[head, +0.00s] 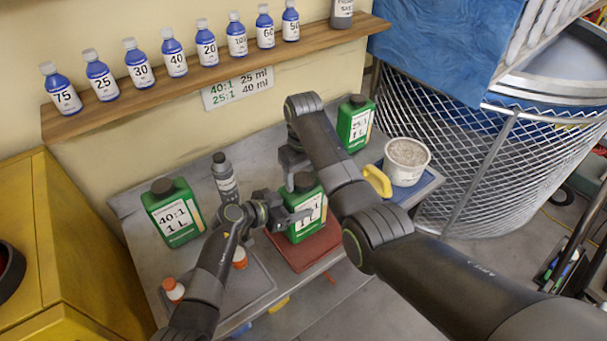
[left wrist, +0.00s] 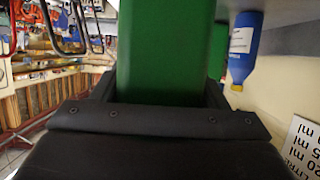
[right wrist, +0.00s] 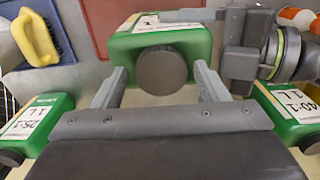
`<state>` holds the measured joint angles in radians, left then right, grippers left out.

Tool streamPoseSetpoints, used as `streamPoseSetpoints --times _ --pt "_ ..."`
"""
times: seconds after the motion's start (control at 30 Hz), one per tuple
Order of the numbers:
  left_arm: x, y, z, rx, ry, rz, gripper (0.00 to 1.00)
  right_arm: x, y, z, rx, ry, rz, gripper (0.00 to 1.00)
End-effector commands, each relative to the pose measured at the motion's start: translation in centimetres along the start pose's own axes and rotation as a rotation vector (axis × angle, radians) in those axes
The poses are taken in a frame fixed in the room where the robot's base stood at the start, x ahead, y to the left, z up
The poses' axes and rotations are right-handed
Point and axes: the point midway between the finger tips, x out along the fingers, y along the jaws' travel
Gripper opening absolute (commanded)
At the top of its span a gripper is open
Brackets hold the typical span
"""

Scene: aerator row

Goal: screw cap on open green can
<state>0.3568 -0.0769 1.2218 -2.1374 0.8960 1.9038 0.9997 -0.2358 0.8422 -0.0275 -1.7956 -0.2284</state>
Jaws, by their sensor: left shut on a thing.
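The green can (head: 304,222) with a white label stands upright on a red mat (head: 318,248). A black round cap (head: 304,181) sits at its neck; the right wrist view shows the cap (right wrist: 161,70) from above, and how tightly it sits I cannot tell. My left gripper (head: 284,210) is shut on the can's body; the can fills its jaws in the left wrist view (left wrist: 165,60). My right gripper (right wrist: 160,86) is open above the can. Its fingers stand on either side of the cap, with gaps visible.
Capped green cans stand left (head: 173,212) and back right (head: 355,124), with a grey bottle (head: 225,177) behind. A white tub (head: 406,162) and yellow-handled brush (head: 377,181) are at right. Orange-capped bottles (head: 173,289) stand on a front tray. Blue bottles (head: 140,65) line the shelf.

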Motion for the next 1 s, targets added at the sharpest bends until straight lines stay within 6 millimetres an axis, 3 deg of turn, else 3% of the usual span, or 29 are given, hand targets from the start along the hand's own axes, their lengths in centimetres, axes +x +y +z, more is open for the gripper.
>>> streamPoseSetpoints --times 0.37,0.8,1.0 --pt "0.0 0.0 0.0 -0.002 0.000 0.000 0.04 -0.3 0.0 0.0 -0.001 0.001 0.000 0.76" --pt "0.0 0.0 0.0 -0.002 0.000 0.000 0.04 -6.7 0.1 -0.1 0.001 0.002 0.001 0.76" --pt "0.0 0.0 0.0 -0.002 0.000 0.000 0.04 -7.5 0.1 0.0 0.000 0.000 -0.001 0.76"
